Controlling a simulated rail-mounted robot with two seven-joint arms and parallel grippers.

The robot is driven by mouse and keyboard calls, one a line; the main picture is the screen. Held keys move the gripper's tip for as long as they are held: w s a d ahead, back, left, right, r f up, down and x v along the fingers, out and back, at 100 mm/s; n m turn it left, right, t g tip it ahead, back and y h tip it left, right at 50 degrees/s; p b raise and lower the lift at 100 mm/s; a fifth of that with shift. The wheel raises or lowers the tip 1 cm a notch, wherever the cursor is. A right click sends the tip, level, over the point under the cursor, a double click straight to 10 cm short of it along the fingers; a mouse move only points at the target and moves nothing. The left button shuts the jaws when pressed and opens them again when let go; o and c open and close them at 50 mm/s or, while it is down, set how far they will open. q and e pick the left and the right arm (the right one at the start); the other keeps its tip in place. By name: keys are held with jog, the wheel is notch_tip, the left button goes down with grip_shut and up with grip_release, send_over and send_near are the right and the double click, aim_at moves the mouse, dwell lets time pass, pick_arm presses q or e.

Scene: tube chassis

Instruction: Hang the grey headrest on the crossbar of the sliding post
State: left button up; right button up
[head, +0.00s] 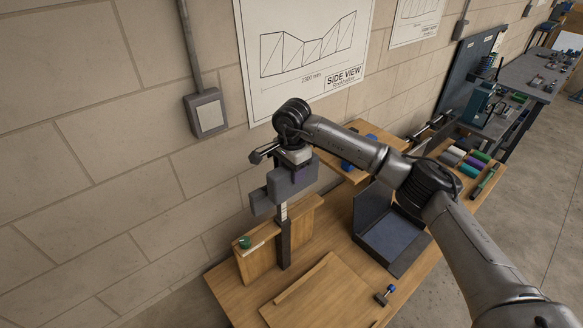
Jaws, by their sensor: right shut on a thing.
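The grey headrest (283,187) is a blocky padded piece at the top of the sliding post, in front of the wall. The sliding post (284,245) stands upright on the wooden table, dark with a pale marked strip below the headrest. The crossbar is hidden behind the headrest and gripper, so I cannot tell whether the headrest touches it. My left gripper is not in view.
A wooden block (256,262) with a green knob (244,242) stands beside the post. An angled dark grey seat (391,240) lies right of it. A wooden board (322,296) and a blue-knobbed bolt (385,295) lie in front. Coloured rolls (462,160) sit at the far right. The wall is close behind.

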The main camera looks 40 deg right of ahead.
aim_at(292, 195)
jog(key=shift+f+b, duration=0.7)
jog(key=shift+f, duration=0.35)
jog(key=shift+f+b, duration=1.8)
jog(key=shift+f, duration=1.05)
jog(key=shift+f+b, duration=0.4)
jog(key=shift+f, duration=0.45)
jog(key=o, duration=0.9)
jog(key=shift+o, duration=1.1)
jog(key=shift+f, duration=0.1)
